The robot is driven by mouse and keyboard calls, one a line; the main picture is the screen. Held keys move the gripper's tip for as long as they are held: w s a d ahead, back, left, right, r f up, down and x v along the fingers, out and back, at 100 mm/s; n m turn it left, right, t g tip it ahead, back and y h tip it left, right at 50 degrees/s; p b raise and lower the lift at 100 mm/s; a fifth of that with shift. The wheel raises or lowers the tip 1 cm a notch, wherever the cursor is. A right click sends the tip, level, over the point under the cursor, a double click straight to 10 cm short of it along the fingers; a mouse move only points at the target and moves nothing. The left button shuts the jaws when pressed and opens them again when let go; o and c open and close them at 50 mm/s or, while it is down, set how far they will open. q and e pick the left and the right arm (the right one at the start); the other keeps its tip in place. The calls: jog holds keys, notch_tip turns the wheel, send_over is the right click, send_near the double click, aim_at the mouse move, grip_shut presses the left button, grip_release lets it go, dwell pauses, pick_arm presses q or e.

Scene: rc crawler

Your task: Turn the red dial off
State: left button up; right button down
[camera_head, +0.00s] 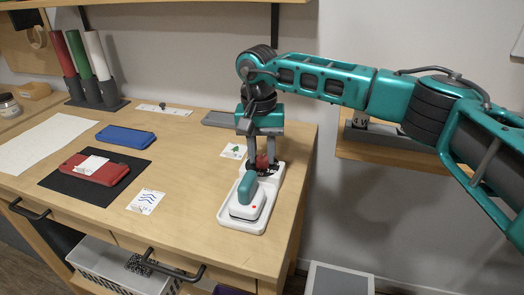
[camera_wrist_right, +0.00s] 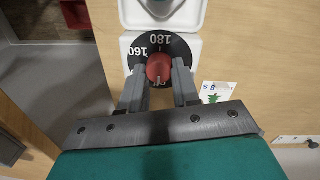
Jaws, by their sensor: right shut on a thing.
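The red dial (camera_head: 262,161) sits on the far end of a white base (camera_head: 228,212) near the right edge of the wooden table. In the right wrist view the red dial (camera_wrist_right: 159,68) shows at the centre of a black disc marked 160 and 180 (camera_wrist_right: 174,47). My right gripper (camera_head: 260,158) reaches down from above, with a finger on each side of the dial. In the right wrist view my right gripper (camera_wrist_right: 160,80) is shut on the dial. My left gripper is not in view.
A red case (camera_head: 95,170) on a black mat (camera_head: 60,185) and a blue case (camera_head: 125,136) lie farther left.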

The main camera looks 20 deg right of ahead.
aim_at(259, 157)
jog(key=c, duration=0.8)
grip_release()
jog(key=r, duration=0.8)
jog(key=r+p, duration=0.1)
jog(key=r, duration=0.4)
jog(key=shift+w+a, duration=0.1)
jog(key=shift+a, duration=0.15)
